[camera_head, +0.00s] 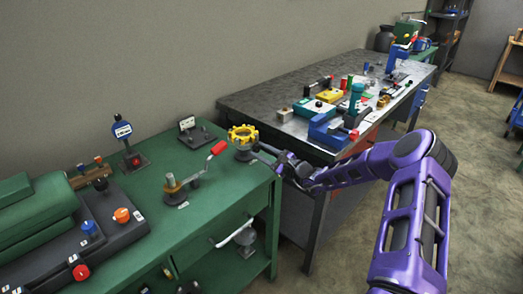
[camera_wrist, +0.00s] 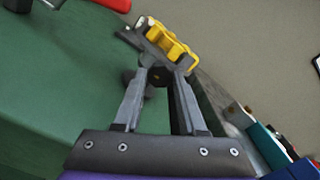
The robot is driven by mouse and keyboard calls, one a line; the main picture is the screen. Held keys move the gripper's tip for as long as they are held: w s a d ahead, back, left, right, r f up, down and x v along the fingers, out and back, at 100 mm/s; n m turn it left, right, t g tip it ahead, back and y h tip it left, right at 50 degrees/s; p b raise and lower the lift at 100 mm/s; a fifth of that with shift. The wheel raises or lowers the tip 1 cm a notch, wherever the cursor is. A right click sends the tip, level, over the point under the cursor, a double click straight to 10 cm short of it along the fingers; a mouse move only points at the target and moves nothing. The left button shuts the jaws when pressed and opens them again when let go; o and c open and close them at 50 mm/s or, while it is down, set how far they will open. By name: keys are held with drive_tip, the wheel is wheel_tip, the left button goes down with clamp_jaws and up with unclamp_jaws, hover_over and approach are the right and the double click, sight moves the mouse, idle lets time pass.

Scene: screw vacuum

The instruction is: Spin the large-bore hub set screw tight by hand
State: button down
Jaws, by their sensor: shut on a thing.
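A yellow scalloped hub (camera_head: 242,134) stands on a grey mount near the back right corner of the green bench. It also shows at the top of the wrist view (camera_wrist: 172,42), tilted in the picture. My gripper (camera_head: 261,149) reaches it from the right, level with its lower side. In the wrist view my gripper's two fingers (camera_wrist: 158,70) are shut on a dark round set screw head (camera_wrist: 157,77) just below the yellow part. The screw's shank and thread are hidden, so I cannot tell how deep it sits.
A red-handled crank (camera_head: 190,180) stands left of the hub on the green bench (camera_head: 215,215). A grey workbench (camera_head: 265,100) with several tools is to the right, beyond a narrow gap.

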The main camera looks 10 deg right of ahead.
drive_tip(key=m+p, duration=0.2)
drive_tip(key=m, duration=0.3)
drive_tip(key=shift+r+m, duration=0.1)
drive_tip(key=shift+m, duration=0.2)
drive_tip(key=shift+m+p, duration=0.65)
drive_tip(key=shift+m, duration=1.15)
drive_tip(key=shift+c, duration=2.3)
unclamp_jaws()
drive_tip(key=shift+d, duration=0.1)
drive_tip(key=v, duration=1.7)
drive_tip(key=shift+s+p, duration=0.15)
drive_tip(key=shift+p, duration=0.2)
